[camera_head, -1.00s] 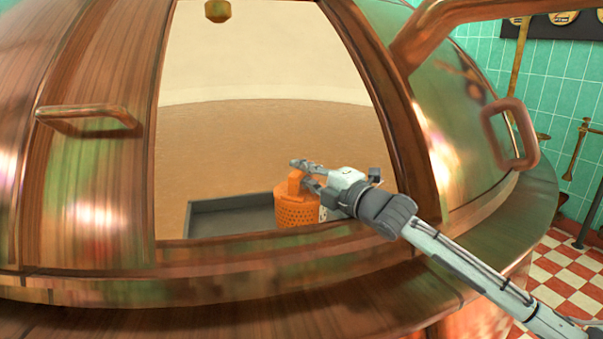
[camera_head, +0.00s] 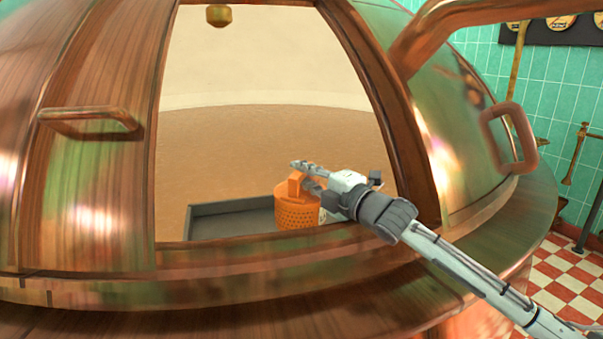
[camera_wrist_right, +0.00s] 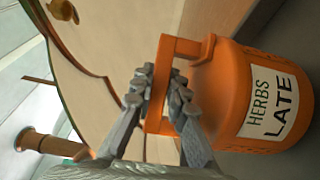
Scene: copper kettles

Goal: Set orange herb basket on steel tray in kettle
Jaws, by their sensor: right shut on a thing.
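The orange herb basket (camera_head: 296,213) is at the right part of the steel tray (camera_head: 232,218), inside the kettle opening. In the head view I cannot tell whether it touches the tray floor. My right gripper (camera_head: 303,173) is shut on the basket's handle from the right side. In the right wrist view the basket (camera_wrist_right: 255,95) shows a label reading "HERBS LATE", and the gripper fingers (camera_wrist_right: 160,95) close around its orange handle. My left gripper is not in view.
Copper handles (camera_head: 88,115) stick out beside the opening. The kettle interior behind the tray is clear.

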